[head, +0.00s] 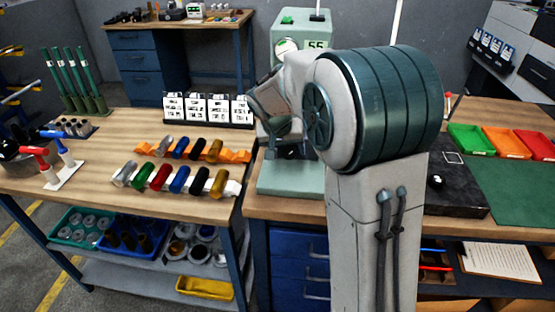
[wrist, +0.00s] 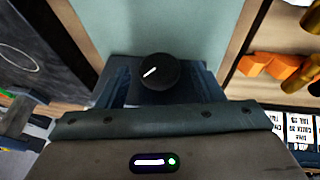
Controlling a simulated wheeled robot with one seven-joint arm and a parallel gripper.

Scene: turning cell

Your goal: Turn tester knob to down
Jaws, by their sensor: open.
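The tester (head: 300,22) is a pale green unit with a display reading 55, standing behind my arm on the wooden bench; its pale green base (head: 285,180) shows below. My arm hides most of its front. In the wrist view, the tester's round black knob (wrist: 165,78) stands out from a pale green face (wrist: 165,30). A white mark on the knob slants from lower left to upper right in that view. My gripper (wrist: 158,88) is open, with one dark finger on each side of the knob. I cannot tell whether either finger touches it.
Left of the tester, a rack of coloured cylinders (head: 170,178) and several white labelled cards (head: 205,108) stand on a bench. At right are a black plate (head: 455,190), a green mat (head: 520,190) and green, orange and red trays (head: 470,139).

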